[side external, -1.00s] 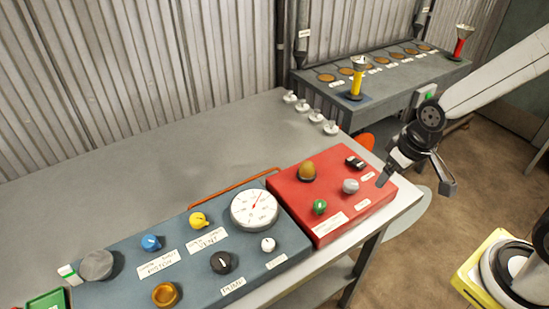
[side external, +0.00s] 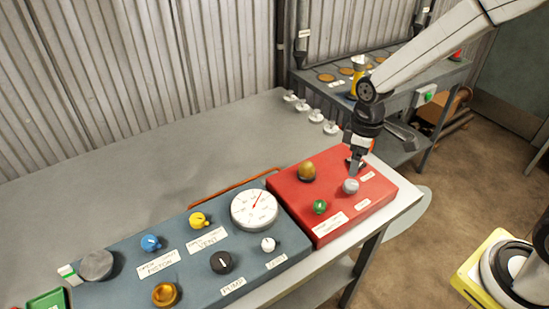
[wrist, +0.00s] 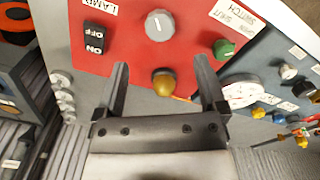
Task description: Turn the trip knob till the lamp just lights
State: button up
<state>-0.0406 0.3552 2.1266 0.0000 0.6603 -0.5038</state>
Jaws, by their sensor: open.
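On the red box (side external: 330,222) are a grey knob (side external: 350,186) with a pale mark, a green knob (side external: 319,207) and an amber dome lamp (side external: 307,172) that shows no bright glow. No label that I can read says trip. In the wrist view the grey knob (wrist: 159,25) lies ahead of the fingertips, the green knob (wrist: 224,49) to the right and the amber lamp (wrist: 163,84) between the fingers. My gripper (side external: 356,169) is open and empty, just behind the grey knob in the side view. It also shows in the wrist view (wrist: 162,68). I cannot tell its exact height.
A black ON/OFF rocker (wrist: 95,40) sits on the red box, partly hidden by my gripper in the side view. A blue panel (side external: 190,260) with several knobs and a round gauge (side external: 254,209) adjoins it. Small white pieces (side external: 315,115) stand behind.

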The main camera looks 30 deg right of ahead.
aim_at(352, 184)
jog(key=shift+f, duration=0.1)
jog(key=shift+f, duration=3.75)
jog(key=shift+c, duration=0.3)
grip_shut()
jog(key=shift+m, duration=2.9)
jog(key=shift+s, duration=0.1)
